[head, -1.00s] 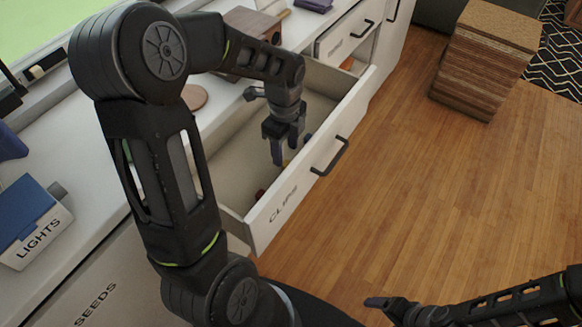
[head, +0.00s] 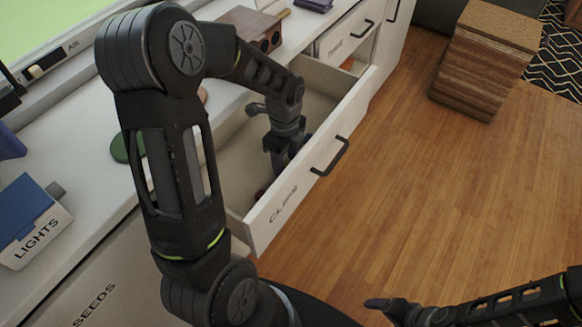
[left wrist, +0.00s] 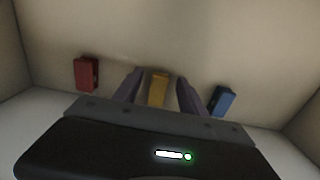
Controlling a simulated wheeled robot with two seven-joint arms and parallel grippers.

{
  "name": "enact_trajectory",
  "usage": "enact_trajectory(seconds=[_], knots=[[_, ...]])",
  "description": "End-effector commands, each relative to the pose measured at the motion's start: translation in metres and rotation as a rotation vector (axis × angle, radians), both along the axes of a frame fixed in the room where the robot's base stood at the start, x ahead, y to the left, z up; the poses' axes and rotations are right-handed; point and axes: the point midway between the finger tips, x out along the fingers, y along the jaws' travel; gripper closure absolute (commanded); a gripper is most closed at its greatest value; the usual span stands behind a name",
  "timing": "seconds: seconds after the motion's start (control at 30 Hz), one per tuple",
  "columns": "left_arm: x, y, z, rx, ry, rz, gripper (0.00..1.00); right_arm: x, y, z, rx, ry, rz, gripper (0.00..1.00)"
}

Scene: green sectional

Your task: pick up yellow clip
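The yellow clip (left wrist: 158,90) lies on the drawer floor in the left wrist view, between the two fingers of my left gripper (left wrist: 160,80). The fingers are open, with a gap on each side of the clip. In the head view, my left gripper (head: 280,163) reaches down into the open drawer marked CLIPS (head: 262,225), and the yellow clip is hidden there. A red clip (left wrist: 86,74) lies to the left of the fingers and a blue clip (left wrist: 222,101) to the right. My right gripper (head: 388,306) is low in the head view, away from the drawer; its opening is unclear.
The drawer's front panel with its dark handle (head: 330,157) stands close beside my left gripper. A LIGHTS box (head: 32,225) and a green disc (head: 122,148) are on the white counter (head: 85,165). A brown stack (head: 482,65) stands on the otherwise clear wooden floor.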

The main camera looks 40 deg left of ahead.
Motion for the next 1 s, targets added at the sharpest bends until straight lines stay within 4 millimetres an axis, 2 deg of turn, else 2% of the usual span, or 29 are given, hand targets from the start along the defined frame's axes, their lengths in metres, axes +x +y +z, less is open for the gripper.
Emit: enact_trajectory(seconds=[0.07, 0.57, 1.0], knots=[[0.0, 0.0, 0.0001, 0.0, 0.0, 0.0, 0.58, 0.0, 0.0, 0.0, 0.0, 0.0, 0.0, 0.16], [0.0001, 0.0, 0.0001, 0.0, 0.0, 0.0, 0.99, 0.0, 0.0, 0.0, 0.0, 0.0, 0.0, 0.16], [0.0002, 0.0001, 0.0012, 0.0, -0.001, 0.0, 1.0, 0.0, 0.0, 0.0002, 0.0, 0.0, 0.0, 0.16]])
